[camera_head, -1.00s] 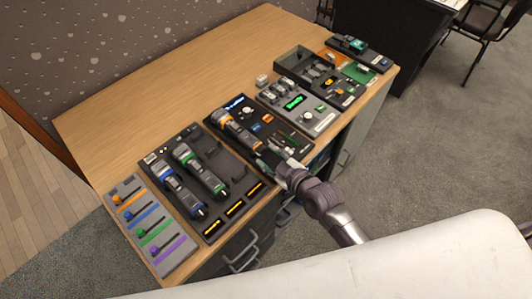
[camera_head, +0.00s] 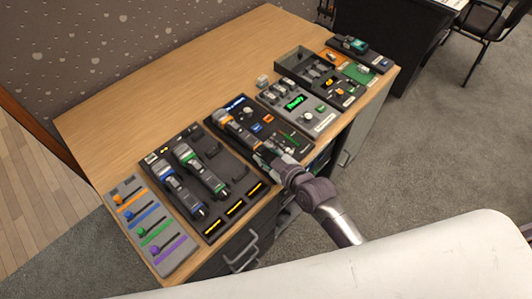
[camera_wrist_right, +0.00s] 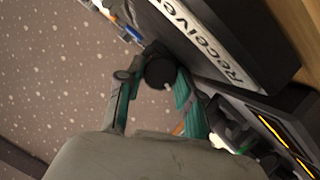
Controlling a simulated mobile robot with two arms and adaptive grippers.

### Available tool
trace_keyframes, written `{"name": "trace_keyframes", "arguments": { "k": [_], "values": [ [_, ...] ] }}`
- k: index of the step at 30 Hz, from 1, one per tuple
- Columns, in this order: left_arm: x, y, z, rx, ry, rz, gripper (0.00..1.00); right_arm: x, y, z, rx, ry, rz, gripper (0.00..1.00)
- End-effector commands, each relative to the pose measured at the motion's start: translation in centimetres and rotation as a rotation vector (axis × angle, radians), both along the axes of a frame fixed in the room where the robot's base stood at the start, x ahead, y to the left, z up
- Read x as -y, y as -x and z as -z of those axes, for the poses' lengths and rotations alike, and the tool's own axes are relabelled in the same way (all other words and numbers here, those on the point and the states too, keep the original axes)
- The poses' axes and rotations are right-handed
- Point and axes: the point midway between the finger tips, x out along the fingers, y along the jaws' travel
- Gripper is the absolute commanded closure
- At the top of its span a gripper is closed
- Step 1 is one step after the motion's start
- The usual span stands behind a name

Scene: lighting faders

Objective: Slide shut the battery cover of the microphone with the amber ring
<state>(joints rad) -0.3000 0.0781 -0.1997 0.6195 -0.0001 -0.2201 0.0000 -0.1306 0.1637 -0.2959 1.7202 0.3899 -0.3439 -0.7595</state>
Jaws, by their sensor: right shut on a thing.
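The microphone with the amber ring (camera_head: 235,125) lies on a dark panel in the middle of the desk, its head toward the back left. My right gripper (camera_head: 262,157) is at its lower end, toward the desk's front edge. In the right wrist view, a dark round end (camera_wrist_right: 160,72) shows between the teal-padded fingers of my right gripper (camera_wrist_right: 155,100), which is shut on it. The battery cover cannot be made out; the gripper and the viewing angle hide that part. My left gripper is not in view.
To the left, microphones with blue (camera_head: 173,185) and green (camera_head: 200,172) rings lie in a dark tray (camera_head: 236,178). A grey fader panel (camera_head: 180,258) is at the far left. A green-display panel (camera_head: 318,122) is on the right. The desk's back (camera_head: 180,80) is clear.

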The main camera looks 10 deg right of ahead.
Motion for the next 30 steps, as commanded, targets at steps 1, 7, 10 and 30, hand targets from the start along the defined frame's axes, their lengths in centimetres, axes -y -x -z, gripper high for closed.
{"name": "trace_keyframes", "arguments": {
  "k": [1,7,10,30],
  "values": [
    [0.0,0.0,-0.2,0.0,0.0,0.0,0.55,-0.1,-0.1,-0.2,0.001,0.0,-0.001,0.96],
    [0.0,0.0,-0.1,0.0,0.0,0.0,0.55,-0.1,-0.1,-0.1,0.001,-0.001,0.0,0.34],
    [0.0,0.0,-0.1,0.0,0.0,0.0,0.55,-0.1,0.0,0.0,0.0,0.0,0.0,0.34],
    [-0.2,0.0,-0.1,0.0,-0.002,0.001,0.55,3.1,7.0,-2.8,0.0,0.003,-0.001,0.34]
  ]
}}
